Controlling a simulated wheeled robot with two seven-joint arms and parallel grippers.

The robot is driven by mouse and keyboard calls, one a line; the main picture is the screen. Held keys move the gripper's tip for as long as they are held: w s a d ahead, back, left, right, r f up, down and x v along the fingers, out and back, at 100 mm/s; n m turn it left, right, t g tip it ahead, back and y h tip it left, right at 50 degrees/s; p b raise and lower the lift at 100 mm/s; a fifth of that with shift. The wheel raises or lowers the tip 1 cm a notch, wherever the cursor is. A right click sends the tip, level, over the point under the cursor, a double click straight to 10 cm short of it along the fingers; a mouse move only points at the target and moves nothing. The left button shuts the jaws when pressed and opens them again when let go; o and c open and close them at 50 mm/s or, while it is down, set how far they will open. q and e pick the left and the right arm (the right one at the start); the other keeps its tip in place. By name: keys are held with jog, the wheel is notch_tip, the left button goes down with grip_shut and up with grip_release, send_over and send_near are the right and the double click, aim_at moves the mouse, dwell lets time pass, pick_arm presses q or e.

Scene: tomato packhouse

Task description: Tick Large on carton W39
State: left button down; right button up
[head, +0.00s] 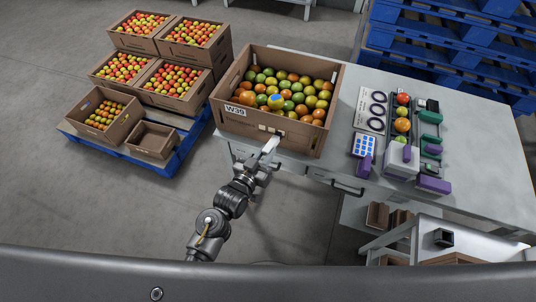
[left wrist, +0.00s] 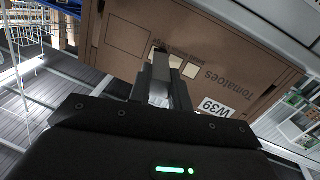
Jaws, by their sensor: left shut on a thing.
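Carton W39 (head: 234,110) is an open brown box of red, orange and green tomatoes on the table. Its front wall bears the W39 label and a row of small pale boxes (head: 271,131). In the left wrist view the carton (left wrist: 125,38) shows tilted, with "Tomatoes" and the W39 label. My left gripper (head: 268,150) is at the front wall, close below the pale boxes. It is shut on a slim thing, likely a marker, mostly hidden by the fingers (left wrist: 161,75). I cannot tell whether the tip touches the carton, or whether any box is ticked. My right gripper is out of view.
The grey table (head: 335,155) carries a white card with dark rings (head: 371,110), a blue-and-white pad (head: 364,145), a tomato row (head: 402,112) and purple and green items on the right. Filled crates (head: 185,92) stand on a blue pallet (head: 178,160) at left.

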pick_arm(q)
jog(key=shift+s+d+r+p, duration=0.1)
jog(key=shift+d+r+p, duration=0.3)
jog(key=shift+p, duration=0.05)
dwell(0.3)
jog(key=shift+a+f+b, duration=0.3)
jog(key=shift+a+f, duration=0.1)
jog(key=shift+f, duration=0.05)
dwell(0.5)
jog(key=shift+d+r+p, duration=0.3)
jog(key=shift+r+p, duration=0.05)
jog(key=p+v, duration=0.2)
jog(key=v, duration=0.4)
jog(key=shift+s+d+f, duration=0.2)
jog(key=shift+d+f, duration=0.2)
jog(key=shift+d, duration=0.05)
dwell(0.6)
